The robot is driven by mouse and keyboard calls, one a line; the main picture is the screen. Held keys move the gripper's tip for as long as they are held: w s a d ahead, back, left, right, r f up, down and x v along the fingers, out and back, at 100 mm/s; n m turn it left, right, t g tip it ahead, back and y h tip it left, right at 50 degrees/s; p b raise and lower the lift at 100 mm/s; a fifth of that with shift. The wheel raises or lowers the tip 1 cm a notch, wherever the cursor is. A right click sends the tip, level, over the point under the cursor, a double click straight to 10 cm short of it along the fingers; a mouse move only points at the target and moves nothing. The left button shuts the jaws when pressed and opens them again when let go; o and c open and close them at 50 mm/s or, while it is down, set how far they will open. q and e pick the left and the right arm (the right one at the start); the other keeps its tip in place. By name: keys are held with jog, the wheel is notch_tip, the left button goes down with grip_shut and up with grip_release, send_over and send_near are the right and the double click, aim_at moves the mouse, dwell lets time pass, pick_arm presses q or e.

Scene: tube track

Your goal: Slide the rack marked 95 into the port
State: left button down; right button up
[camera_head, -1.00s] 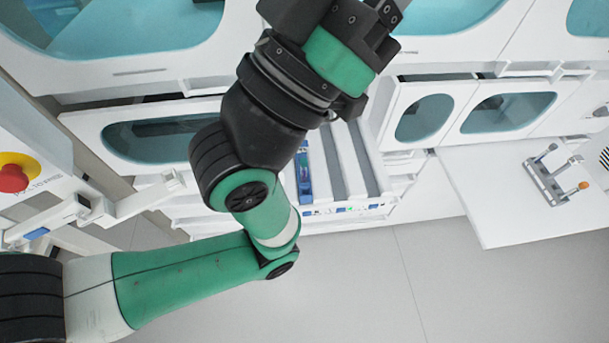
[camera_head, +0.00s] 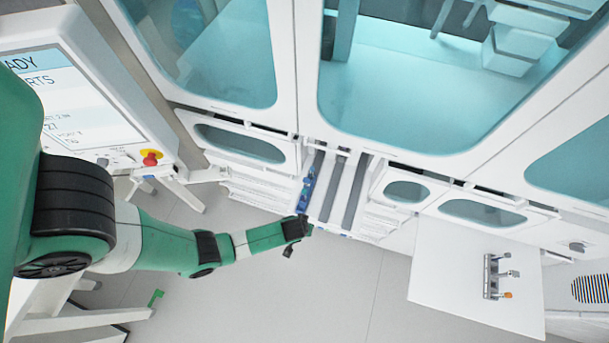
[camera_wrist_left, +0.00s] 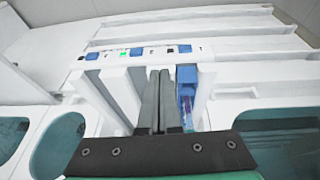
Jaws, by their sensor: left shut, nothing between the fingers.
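A blue rack (camera_head: 308,188) lies in the leftmost lane of the white port (camera_head: 333,205) in the machine front, in the head view. The blue rack also shows in the left wrist view (camera_wrist_left: 187,92), just right of my fingers. No number can be read on it. My left gripper (camera_wrist_left: 161,74) is shut and empty, its two dark fingers side by side over the port's lanes. In the head view my left gripper (camera_head: 300,230) is at the near end of the blue rack; whether it touches the rack cannot be told. My right gripper is not in view.
White panels with oval windows (camera_head: 240,143) flank the port. A white side table (camera_head: 475,275) with a small metal fixture (camera_head: 492,275) stands at the right. A console (camera_head: 85,100) with a red button (camera_head: 150,159) stands at the left. Open floor lies in front.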

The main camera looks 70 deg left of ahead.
pick_arm(q)
jog(key=s+r+g+p, duration=0.1)
jog(key=s+r+p, duration=0.2)
jog(key=s+r, duration=0.15)
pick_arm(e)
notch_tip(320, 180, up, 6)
pick_arm(q)
jog(key=w+a+f+b, duration=0.1)
jog(key=f+b, duration=0.2)
jog(key=w+a+f+b, duration=0.1)
jog(key=a+f+b, duration=0.1)
jog(key=f+b, duration=0.1)
jog(key=w+a+f+b, duration=0.1)
jog(key=a+f+b, duration=0.1)
jog(key=f+b, duration=0.2)
jog(key=shift+w+a+f, duration=0.15)
jog(key=shift+w+a, duration=0.1)
jog(key=shift+a, duration=0.15)
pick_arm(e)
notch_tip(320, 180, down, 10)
